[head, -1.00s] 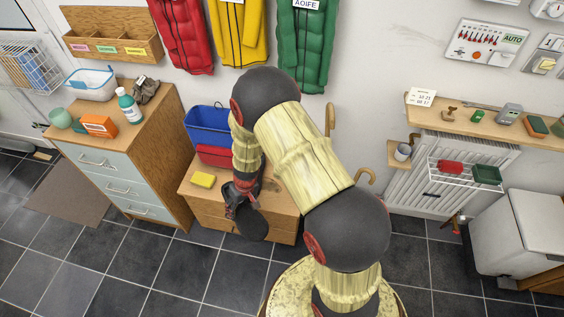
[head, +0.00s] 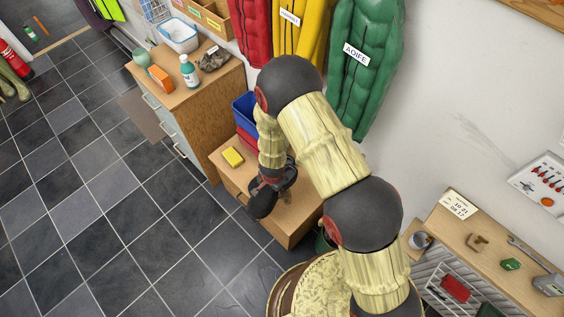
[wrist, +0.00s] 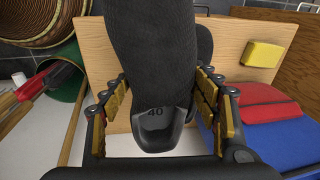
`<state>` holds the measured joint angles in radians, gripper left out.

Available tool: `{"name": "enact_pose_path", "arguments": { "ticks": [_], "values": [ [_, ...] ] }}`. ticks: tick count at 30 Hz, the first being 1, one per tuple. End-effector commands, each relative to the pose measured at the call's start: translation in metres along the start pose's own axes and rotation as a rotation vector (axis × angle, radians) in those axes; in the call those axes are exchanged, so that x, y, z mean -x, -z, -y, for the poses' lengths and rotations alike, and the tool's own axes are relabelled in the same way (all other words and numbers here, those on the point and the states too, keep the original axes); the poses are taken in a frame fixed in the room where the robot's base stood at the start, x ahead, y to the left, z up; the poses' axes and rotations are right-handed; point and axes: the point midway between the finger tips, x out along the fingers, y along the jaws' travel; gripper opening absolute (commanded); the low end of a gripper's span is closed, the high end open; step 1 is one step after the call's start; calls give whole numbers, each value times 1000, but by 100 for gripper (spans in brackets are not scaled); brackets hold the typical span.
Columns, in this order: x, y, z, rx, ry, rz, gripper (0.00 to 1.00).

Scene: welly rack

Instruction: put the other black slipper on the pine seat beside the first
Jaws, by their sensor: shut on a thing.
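My gripper (head: 272,182) is shut on a black slipper (head: 262,204), held near the front edge of the pine seat (head: 292,226). In the wrist view the held slipper (wrist: 152,55) lies between the finger pads of my gripper (wrist: 165,92), its end marked 40 towards the camera. The pine seat (wrist: 102,58) shows behind it. A second black shape (wrist: 204,46), probably the first slipper, shows on the seat just right of the held one and is mostly hidden by it. Whether the held slipper touches the seat cannot be told.
A yellow sponge (head: 233,156) lies on the seat's left part. A drawer cabinet (head: 226,98) stands to the left. A woven basket (wrist: 42,18) and a green pot (wrist: 66,80) are near the seat's other end.

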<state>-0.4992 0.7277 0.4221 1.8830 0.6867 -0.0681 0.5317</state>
Motion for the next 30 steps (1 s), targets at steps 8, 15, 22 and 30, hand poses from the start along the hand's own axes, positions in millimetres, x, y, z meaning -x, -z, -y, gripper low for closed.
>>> {"name": "enact_pose_path", "arguments": {
  "ticks": [8, 15, 22, 30],
  "values": [
    [-16, 14, -13, -41, 3, -8, 33],
    [-41, 58, -45, -40, 4, -8, 33],
    [-76, 83, -68, -37, 3, -7, 33],
    [-93, 96, -80, -35, 3, -6, 33]
  ]
}}
